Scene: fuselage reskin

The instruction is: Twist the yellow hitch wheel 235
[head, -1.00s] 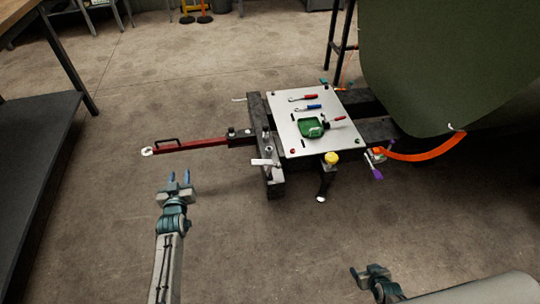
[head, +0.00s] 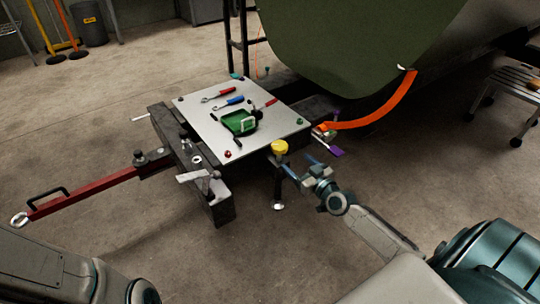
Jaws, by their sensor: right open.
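The yellow hitch wheel (head: 280,147) is a small knob on top of a dark upright post (head: 278,185) with a pale foot, at the front edge of the white plate. My right gripper (head: 299,166) is open, with blue fingertips just to the right of and below the wheel in the picture. I see nothing between its fingers, and I cannot tell whether a fingertip touches the wheel or post. Part of my left arm shows at the lower left, but its gripper is out of view.
The white plate (head: 205,125) holds a green tray (head: 238,122) and several hand tools. A red tow bar (head: 95,191) reaches left. An orange strap (head: 375,114) and a purple-handled item (head: 336,151) lie right of the wheel, below the green fuselage panel (head: 350,45). Floor in front is clear.

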